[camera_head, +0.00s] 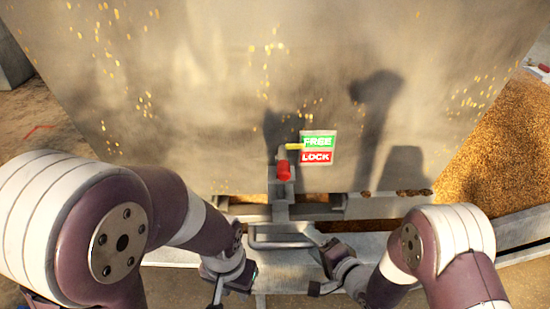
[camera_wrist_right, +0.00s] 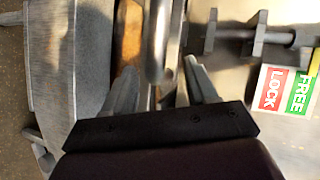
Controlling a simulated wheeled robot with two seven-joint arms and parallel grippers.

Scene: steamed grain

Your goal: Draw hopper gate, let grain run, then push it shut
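The hopper (camera_head: 200,90) is a big metal wall across the head view. Its gate handle (camera_head: 282,243), a grey U-shaped bar, sticks out below the front. Above it are a red knob (camera_head: 283,170) and a yellow pointer (camera_head: 295,147) beside the FREE half of a FREE/LOCK label (camera_head: 318,148). My right gripper (camera_head: 317,272) is at the handle's right end. In the right wrist view its fingers (camera_wrist_right: 160,85) stand open on both sides of the bar (camera_wrist_right: 158,45), with gaps. My left gripper (camera_head: 220,288) is left of and below the handle; its finger gap is unclear.
A grain heap (camera_head: 505,125) lies at the right, and some grain shows in the slot (camera_head: 255,198) under the hopper. A metal rail (camera_head: 375,207) runs along the hopper's lower edge. The label also shows in the right wrist view (camera_wrist_right: 285,90).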

